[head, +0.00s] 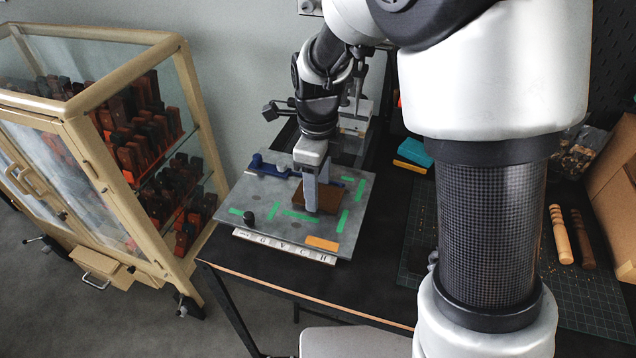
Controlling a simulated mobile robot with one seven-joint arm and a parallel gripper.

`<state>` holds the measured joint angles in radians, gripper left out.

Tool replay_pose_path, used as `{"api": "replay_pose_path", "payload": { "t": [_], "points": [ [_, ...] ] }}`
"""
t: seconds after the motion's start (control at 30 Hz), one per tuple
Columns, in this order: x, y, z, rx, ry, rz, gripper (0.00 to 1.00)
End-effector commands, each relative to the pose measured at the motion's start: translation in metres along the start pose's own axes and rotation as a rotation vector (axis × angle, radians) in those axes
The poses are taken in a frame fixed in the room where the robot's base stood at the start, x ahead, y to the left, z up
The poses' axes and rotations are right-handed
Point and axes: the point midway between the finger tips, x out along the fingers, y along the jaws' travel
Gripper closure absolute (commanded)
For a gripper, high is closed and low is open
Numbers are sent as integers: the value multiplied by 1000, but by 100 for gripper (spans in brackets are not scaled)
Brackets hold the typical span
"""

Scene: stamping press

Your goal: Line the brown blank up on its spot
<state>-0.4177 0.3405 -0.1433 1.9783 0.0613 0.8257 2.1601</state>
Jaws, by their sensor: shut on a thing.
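The brown blank (328,199) is a flat brown piece on the grey plate (268,216), toward the plate's right half. My gripper (311,208) points down over the blank's left side and is shut on it. The fingers hide part of the blank, and I cannot tell whether it rests flat or is slightly raised. Green tape marks (300,216) lie in front of the blank, with more to its right and left. Blue marks or parts (268,167) lie behind it.
A small black knob (249,218) and an orange strip (322,243) are near the plate's front. A lettered strip (284,246) runs along its front edge. A glass cabinet (125,130) stands left. Teal and yellow items (414,152) lie behind right. Black table shows right of the plate.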

Motion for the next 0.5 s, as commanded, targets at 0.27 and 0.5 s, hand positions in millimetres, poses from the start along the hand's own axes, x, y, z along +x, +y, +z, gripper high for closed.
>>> {"api": "replay_pose_path", "payload": {
  "t": [0.27, 0.5],
  "points": [
    [8, 0, 0, 0, 0, 0, 62],
    [9, 0, 0, 0, 0, 0, 34]
  ]
}}
